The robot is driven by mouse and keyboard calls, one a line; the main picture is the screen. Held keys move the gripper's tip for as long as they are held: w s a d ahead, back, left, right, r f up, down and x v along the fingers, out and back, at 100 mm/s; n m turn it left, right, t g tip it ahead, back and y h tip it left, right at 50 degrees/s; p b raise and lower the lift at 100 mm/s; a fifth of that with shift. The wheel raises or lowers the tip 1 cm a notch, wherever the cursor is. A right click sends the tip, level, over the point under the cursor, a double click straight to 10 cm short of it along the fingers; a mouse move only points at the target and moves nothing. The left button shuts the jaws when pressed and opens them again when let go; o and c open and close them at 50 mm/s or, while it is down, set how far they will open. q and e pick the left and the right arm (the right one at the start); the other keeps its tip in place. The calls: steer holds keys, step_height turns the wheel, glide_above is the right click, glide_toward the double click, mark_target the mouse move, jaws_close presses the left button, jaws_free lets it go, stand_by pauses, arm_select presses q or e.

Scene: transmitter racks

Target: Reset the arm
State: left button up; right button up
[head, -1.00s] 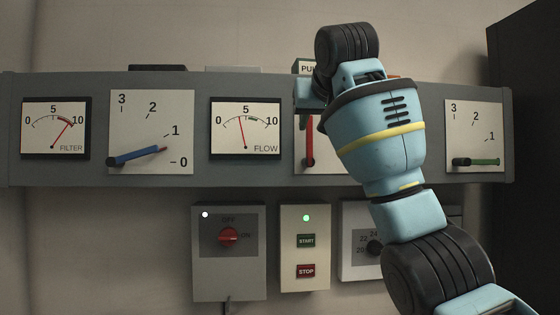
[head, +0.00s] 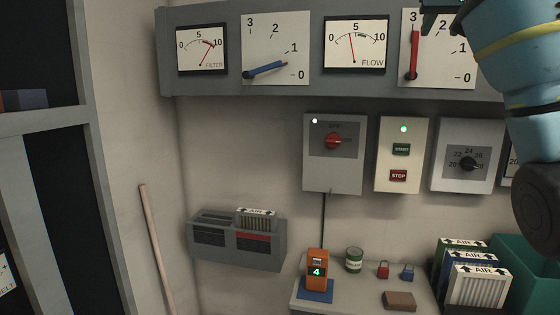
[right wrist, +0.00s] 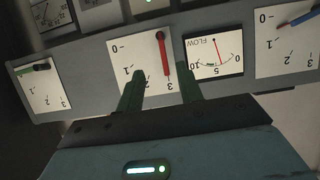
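My right gripper (head: 438,14) is at the top right of the head view, in front of the panel near the red lever (head: 414,55). The right wrist view sees the panel upside down. There the two dark green fingers of the gripper (right wrist: 161,82) stand apart. The red lever (right wrist: 163,50) shows between them, near the right finger. I cannot tell whether they touch it. The red lever points straight up at 3. My right forearm crosses the right edge of the head view. My left gripper is not in view.
The blue lever (head: 267,69) points between 0 and 1. The green lever (right wrist: 34,68) shows at the left in the wrist view. Below hang the switch box (head: 332,178) and start-stop box (head: 402,127). A shelf (head: 340,296) holds an orange meter (head: 317,265). Air filters (head: 476,284) stand lower right.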

steer(key=w+a+f+n+y, duration=0.1)
steer(key=w+f, duration=0.3)
steer(key=f, duration=0.6)
steer(key=w+a+f+n, duration=0.1)
steer(key=w+f, duration=0.2)
steer(key=f, duration=0.7)
steer(key=w+a+f+n+y, duration=0.15)
steer(key=w+f, duration=0.25)
steer(key=f, duration=0.6)
steer(key=s+a+f+g, duration=0.1)
steer(key=s+f, duration=0.1)
steer(key=f, duration=1.2)
steer(key=s+a+f+g, duration=0.1)
steer(key=s+f, duration=0.1)
steer(key=f, duration=1.2)
steer(key=s+a+f+n+y, duration=0.1)
steer(key=s+a+f+y, duration=0.1)
steer(key=s+f, duration=2.2)
steer(key=s, duration=0.7)
steer(key=s+f+g, duration=0.1)
steer(key=s+f, duration=0.4)
steer(key=s, duration=0.8)
